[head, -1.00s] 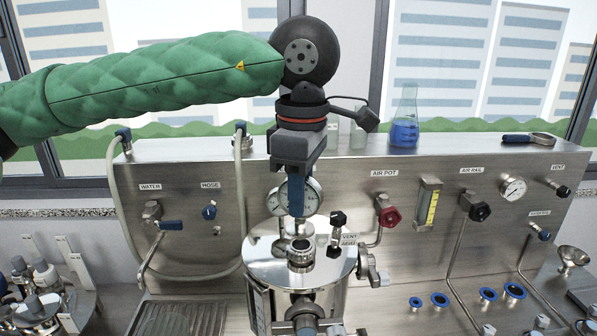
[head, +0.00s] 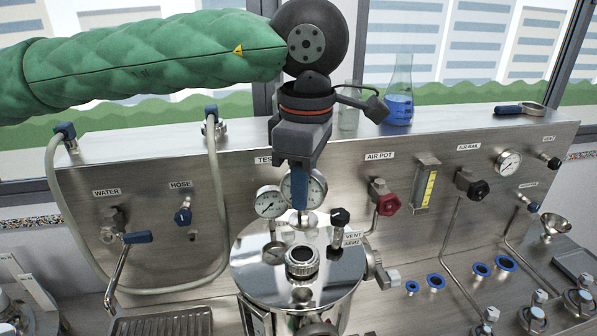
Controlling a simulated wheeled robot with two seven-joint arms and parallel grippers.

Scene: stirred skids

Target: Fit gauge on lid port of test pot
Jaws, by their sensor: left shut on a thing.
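My left gripper (head: 301,206) points down over the pot and is shut on a round white-faced gauge (head: 317,188). Its blue fingers cover the middle of the dial. The metal test pot has a shiny round lid (head: 255,279). A knurled port (head: 302,263) with a dark opening stands on the lid, below the gauge in the picture. The gauge's lower end shows just above the lid's back part; I cannot tell whether it touches. A black-knobbed vent valve (head: 340,217) stands on the lid to the right. My right gripper is not in view.
A red AIR POT knob (head: 382,197) is to the right. A blue-filled flask (head: 398,100) stands on the panel top. Blue rings (head: 436,282) lie on the bench at right.

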